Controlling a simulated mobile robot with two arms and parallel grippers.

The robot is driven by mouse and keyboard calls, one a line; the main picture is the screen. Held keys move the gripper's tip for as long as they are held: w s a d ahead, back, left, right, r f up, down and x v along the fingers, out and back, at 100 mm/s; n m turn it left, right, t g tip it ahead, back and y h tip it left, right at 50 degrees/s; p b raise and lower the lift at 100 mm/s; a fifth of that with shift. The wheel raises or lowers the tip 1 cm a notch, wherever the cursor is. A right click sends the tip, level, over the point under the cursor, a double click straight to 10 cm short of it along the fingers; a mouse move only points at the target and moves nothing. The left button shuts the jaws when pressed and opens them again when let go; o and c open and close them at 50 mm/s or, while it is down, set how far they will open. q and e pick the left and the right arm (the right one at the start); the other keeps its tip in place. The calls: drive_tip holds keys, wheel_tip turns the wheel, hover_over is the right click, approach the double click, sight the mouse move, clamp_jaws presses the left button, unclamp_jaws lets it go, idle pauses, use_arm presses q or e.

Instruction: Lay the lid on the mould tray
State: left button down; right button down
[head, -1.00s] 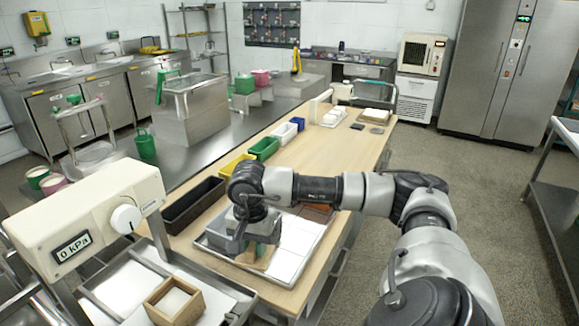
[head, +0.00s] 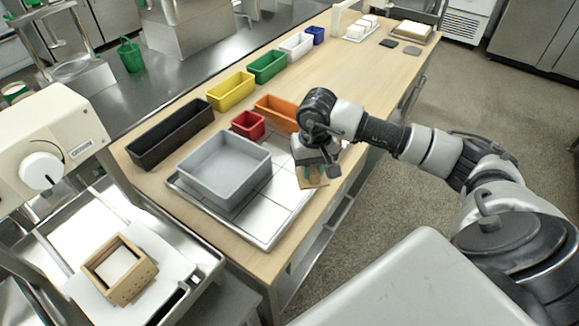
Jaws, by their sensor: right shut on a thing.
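My right gripper (head: 318,171) is shut on a flat light-brown wooden piece, seemingly the lid (head: 313,182), near the right edge of the metal tray on the table. Green shows between the gripper and the piece. The wrist hides part of it, and I cannot tell whether it touches the tray. A square wooden mould (head: 96,268) with white inside sits on a white sheet at the lower left, beneath the press; I cannot tell whether it is the mould tray. My left gripper is not in view.
The metal tray (head: 265,241) holds white tiles and a grey bin (head: 196,180). Black (head: 150,146), yellow (head: 222,103), red (head: 234,131) and orange (head: 268,116) bins stand close by. The press head (head: 75,125) rises at left. The table's far middle (head: 365,80) is clear.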

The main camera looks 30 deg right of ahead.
hover_over(290, 184)
drive_tip(key=f, duration=0.2)
drive_tip(key=f+p, duration=0.1)
drive_tip(key=shift+s+f, duration=0.3)
drive_tip(key=shift+f, duration=0.1)
drive_tip(key=shift+w+a+f, duration=0.1)
drive_tip(key=shift+w+f, duration=0.05)
drive_tip(key=shift+w, duration=0.05)
drive_tip(key=shift+f, duration=0.25)
wheel_tip(290, 184, down, 3)
drive_tip(key=shift+f+p, duration=0.15)
drive_tip(key=shift+p, duration=0.4)
drive_tip(key=shift+f, duration=0.2)
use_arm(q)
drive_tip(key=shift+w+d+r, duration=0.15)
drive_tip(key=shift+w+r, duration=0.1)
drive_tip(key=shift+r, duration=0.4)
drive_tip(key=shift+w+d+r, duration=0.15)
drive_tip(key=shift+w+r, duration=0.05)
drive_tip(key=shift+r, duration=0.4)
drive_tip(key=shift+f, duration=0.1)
